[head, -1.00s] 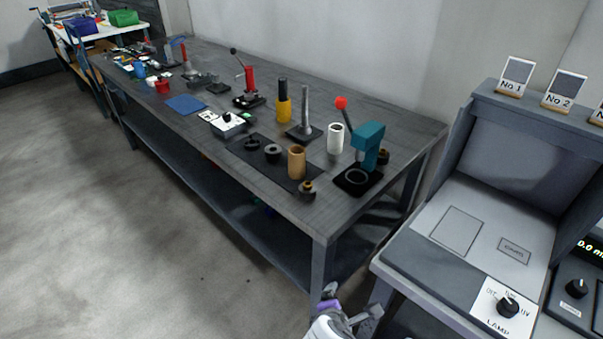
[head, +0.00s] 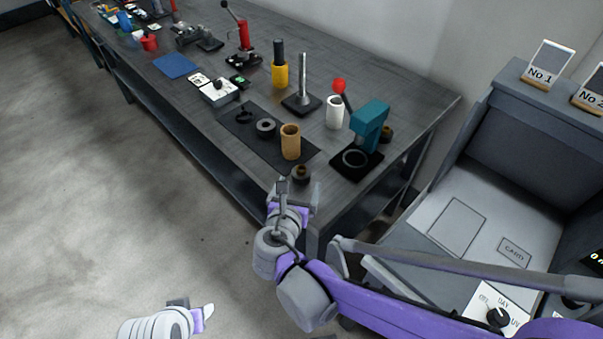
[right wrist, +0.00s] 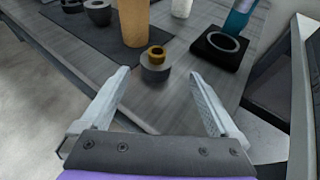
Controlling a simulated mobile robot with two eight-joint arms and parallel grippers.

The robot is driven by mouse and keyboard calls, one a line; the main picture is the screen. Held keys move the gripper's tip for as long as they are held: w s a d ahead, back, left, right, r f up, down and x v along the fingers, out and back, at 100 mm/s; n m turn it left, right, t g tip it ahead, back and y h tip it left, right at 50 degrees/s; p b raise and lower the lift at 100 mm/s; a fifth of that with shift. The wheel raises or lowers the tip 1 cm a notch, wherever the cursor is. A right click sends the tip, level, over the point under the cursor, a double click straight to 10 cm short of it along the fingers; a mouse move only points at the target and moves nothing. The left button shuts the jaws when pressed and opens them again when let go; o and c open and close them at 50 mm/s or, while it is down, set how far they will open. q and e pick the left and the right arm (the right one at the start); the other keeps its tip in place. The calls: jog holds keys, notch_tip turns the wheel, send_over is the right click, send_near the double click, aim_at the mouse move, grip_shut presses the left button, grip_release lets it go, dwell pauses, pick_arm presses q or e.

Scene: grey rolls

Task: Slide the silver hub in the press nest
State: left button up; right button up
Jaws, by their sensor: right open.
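The teal press (head: 369,122) stands at the right end of the bench, with a ring-shaped nest (head: 355,158) on its black base. The nest also shows in the right wrist view (right wrist: 222,41) and looks empty. A small grey hub with a brass-coloured top (head: 301,175) stands upright near the bench's front corner; it also shows in the right wrist view (right wrist: 155,72). A similar one (head: 386,133) is partly hidden behind the press. My right gripper (head: 299,188) is open and empty, its fingers (right wrist: 160,88) pointing at the near hub. My left gripper (head: 192,308) is low over the floor.
A tan cylinder (head: 290,142) stands just behind the near hub, on the edge of a dark mat (head: 245,133) with dark rings. A white cylinder (head: 334,113) and a post on a black base (head: 302,100) stand farther back. A grey viewing booth (head: 480,185) is at right.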

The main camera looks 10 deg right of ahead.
aim_at(301, 173)
jog(key=x, duration=0.3)
jog(key=b+x, duration=0.1)
jog(key=x, duration=0.2)
jog(key=shift+w+a+r, duration=0.1)
jog(key=shift+w+a, duration=0.05)
jog(key=shift+w, duration=0.25)
grip_shut()
